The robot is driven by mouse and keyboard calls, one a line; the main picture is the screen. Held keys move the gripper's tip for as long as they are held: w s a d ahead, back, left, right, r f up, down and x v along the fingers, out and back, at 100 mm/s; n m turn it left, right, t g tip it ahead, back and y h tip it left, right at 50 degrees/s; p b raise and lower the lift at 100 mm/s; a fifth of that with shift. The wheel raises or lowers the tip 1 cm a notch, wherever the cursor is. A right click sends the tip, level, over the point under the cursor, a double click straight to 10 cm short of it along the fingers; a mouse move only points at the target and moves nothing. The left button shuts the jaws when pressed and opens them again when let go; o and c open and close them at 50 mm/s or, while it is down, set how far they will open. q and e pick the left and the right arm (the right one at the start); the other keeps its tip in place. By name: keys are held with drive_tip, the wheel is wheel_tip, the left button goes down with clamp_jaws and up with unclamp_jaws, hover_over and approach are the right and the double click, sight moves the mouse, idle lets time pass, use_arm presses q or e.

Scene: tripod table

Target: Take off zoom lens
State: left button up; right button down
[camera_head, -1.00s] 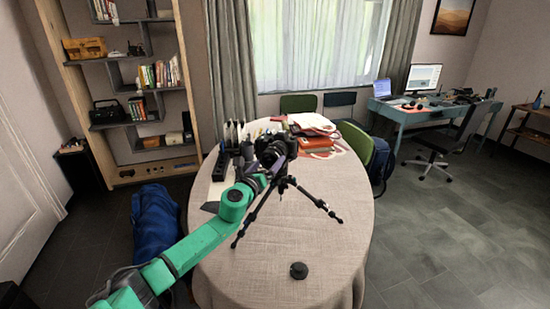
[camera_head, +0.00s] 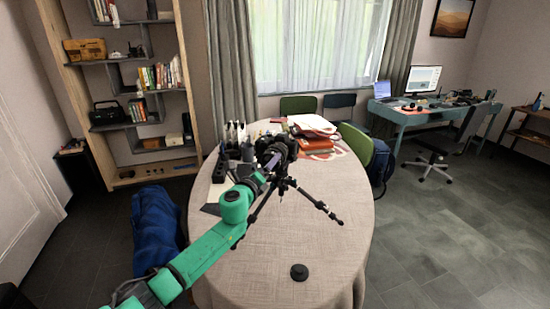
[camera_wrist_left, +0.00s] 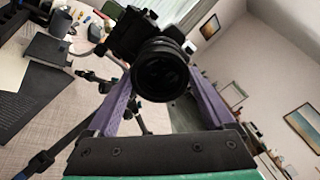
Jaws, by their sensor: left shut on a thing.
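A black camera (camera_head: 284,143) sits on a black tripod (camera_head: 318,203) standing on the table. Its dark zoom lens (camera_wrist_left: 162,72) points toward my left wrist in the wrist view, and the camera body (camera_wrist_left: 137,32) shows behind it. My left gripper (camera_head: 268,173) is at the front of the camera in the head view. Its purple fingers (camera_wrist_left: 162,88) lie on both sides of the lens and are shut on it. The lens appears to be still against the camera body; the joint is hidden. My right gripper is in neither view.
A small black round object (camera_head: 299,272) lies on the clear front part of the round cloth-covered table (camera_head: 260,285). Red folders and papers (camera_head: 316,145) lie at the back right. Dark upright items (camera_head: 232,140) stand at the back left. Tripod legs spread near my arm.

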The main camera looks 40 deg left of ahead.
use_arm(q)
drive_tip(key=shift+s, duration=0.35)
drive_tip(key=shift+s+d, duration=0.1)
drive_tip(key=shift+s, duration=0.15)
drive_tip(key=shift+s, duration=0.1)
drive_tip(key=p+v, duration=0.1)
drive_tip(key=v, duration=0.3)
drive_tip(key=shift+s+d, duration=0.15)
drive_tip(key=shift+s, duration=0.2)
idle(0.3)
